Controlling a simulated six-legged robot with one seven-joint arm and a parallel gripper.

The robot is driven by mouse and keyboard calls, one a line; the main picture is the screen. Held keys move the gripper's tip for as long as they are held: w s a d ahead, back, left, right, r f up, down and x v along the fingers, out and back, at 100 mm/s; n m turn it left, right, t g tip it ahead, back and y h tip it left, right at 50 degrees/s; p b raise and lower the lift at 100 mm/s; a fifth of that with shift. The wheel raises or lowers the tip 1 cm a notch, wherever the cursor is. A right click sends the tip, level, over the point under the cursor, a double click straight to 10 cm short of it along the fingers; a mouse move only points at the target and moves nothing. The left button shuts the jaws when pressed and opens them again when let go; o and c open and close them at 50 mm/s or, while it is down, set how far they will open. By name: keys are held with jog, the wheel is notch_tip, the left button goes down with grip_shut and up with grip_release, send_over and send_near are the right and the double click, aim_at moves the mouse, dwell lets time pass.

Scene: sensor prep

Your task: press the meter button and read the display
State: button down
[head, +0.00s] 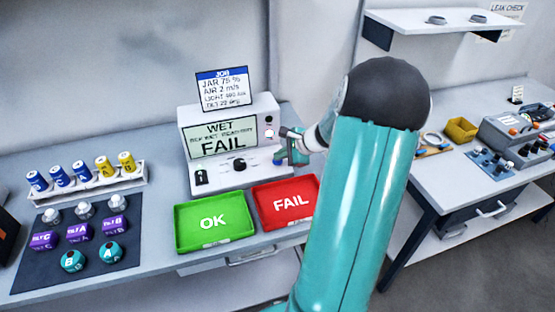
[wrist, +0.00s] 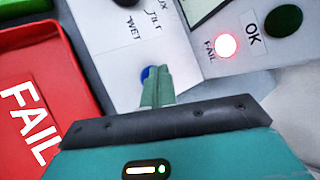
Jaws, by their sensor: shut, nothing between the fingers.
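The meter (head: 222,178) is a pale box on the bench. Its display (head: 220,138) reads "WET" and, in large letters, "FAIL"; the small middle line is too blurred to read. My gripper (head: 284,157) is at the right of the meter's front, fingers shut and empty. In the wrist view the fingertips (wrist: 155,82) are right at a blue button (wrist: 146,73) and partly cover it; whether it is pressed in I cannot tell. The FAIL lamp (wrist: 226,45) glows red; the OK lamp (wrist: 284,19) is dark.
A job card (head: 222,90) stands behind the meter. A green OK tray (head: 215,237) and a red FAIL tray (head: 287,219) lie in front. Blue and yellow cylinders in a rack (head: 95,193) and a dark mat (head: 35,262) with several sensors are at left. Another bench (head: 452,185) is at right.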

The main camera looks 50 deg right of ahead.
aim_at(281, 162)
jog(key=shift+r, duration=0.9)
jog(key=shift+r, duration=2.5)
